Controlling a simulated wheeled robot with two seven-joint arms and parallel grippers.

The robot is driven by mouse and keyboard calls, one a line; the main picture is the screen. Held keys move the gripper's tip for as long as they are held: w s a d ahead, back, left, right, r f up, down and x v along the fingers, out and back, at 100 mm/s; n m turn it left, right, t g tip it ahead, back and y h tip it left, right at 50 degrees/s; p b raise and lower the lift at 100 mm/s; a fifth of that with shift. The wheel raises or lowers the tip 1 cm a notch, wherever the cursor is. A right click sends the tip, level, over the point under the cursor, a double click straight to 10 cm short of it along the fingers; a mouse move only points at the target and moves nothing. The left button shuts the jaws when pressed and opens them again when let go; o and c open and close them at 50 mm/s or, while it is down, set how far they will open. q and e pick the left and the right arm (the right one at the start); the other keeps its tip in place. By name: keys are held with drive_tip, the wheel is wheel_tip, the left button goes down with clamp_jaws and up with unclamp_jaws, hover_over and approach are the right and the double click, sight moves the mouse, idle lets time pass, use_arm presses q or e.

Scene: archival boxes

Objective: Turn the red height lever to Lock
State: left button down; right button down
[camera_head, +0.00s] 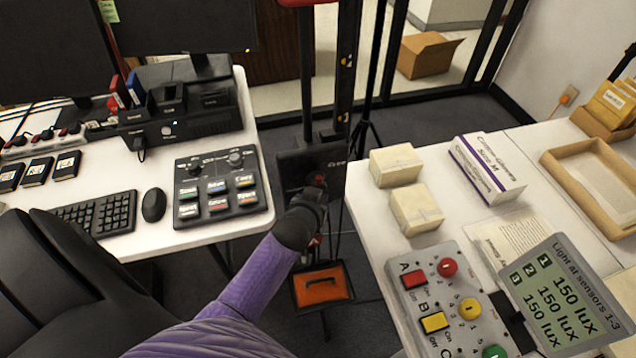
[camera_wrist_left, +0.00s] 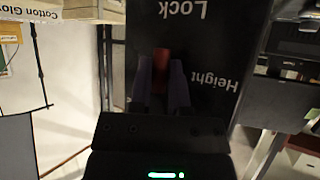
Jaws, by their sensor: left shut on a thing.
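The red height lever (camera_wrist_left: 160,72) sits between the two purple fingers of my left gripper (camera_wrist_left: 162,88) in the left wrist view. The gripper is shut on it. The lever is on a black panel (camera_wrist_left: 205,45) with white "Lock" and "Height" lettering, upside down in this view. "Lock" is above the lever and "Height" to its right. The fingers hide part of the lever, so its exact setting is unclear. In the head view the panel (camera_head: 296,165) stands between the two tables, with a bit of red lever (camera_head: 319,180) just beyond my left gripper (camera_head: 317,188). My right gripper is out of view.
The left table holds a button box (camera_head: 220,185), keyboard (camera_head: 98,212) and mouse (camera_head: 153,205). The right table holds a control box (camera_head: 450,290), light display (camera_head: 562,297), pale blocks (camera_head: 396,165) and a glove box (camera_head: 487,168). An orange thing (camera_head: 322,287) is below my arm.

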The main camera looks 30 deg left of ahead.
use_arm(q)
drive_tip(key=c, duration=0.9)
unclamp_jaws()
drive_tip(key=p+v, duration=0.4)
drive_tip(key=v, duration=0.6)
drive_tip(key=shift+f, duration=0.1)
